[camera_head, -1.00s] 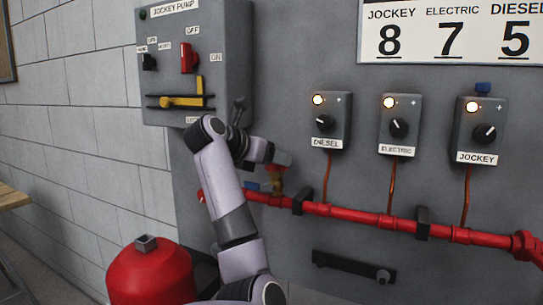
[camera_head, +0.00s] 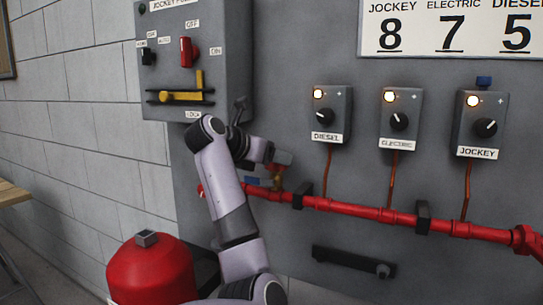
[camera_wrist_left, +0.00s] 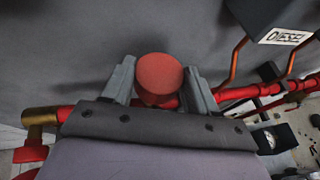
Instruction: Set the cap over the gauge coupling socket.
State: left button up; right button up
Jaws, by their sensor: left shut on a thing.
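My left gripper (camera_head: 276,158) is at the left part of the red pipe, in front of the grey panel. It is shut on a red cap (camera_wrist_left: 160,73), a short round piece seen between its two fingers in the left wrist view. In the head view the cap (camera_head: 284,157) shows at the gripper's tip, just above a brass fitting (camera_head: 277,179) that rises from the pipe and looks like the gauge coupling socket. Whether cap and fitting touch cannot be told. In the wrist view the cap and gripper hide that fitting. My right gripper is not in view.
The red pipe (camera_head: 345,208) runs across the panel on black brackets. The jockey pump box (camera_head: 225,60) hangs above my left arm. Diesel (camera_head: 331,113), electric (camera_head: 400,118) and jockey (camera_head: 482,122) control boxes sit to the right. A red tank (camera_head: 150,270) stands at lower left.

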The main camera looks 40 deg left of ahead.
pick_arm(q)
jog(key=o, duration=1.2)
jog(key=v, duration=0.7)
jog(key=shift+b, duration=0.45)
jog(key=shift+s, duration=0.1)
jog(key=shift+d, duration=0.1)
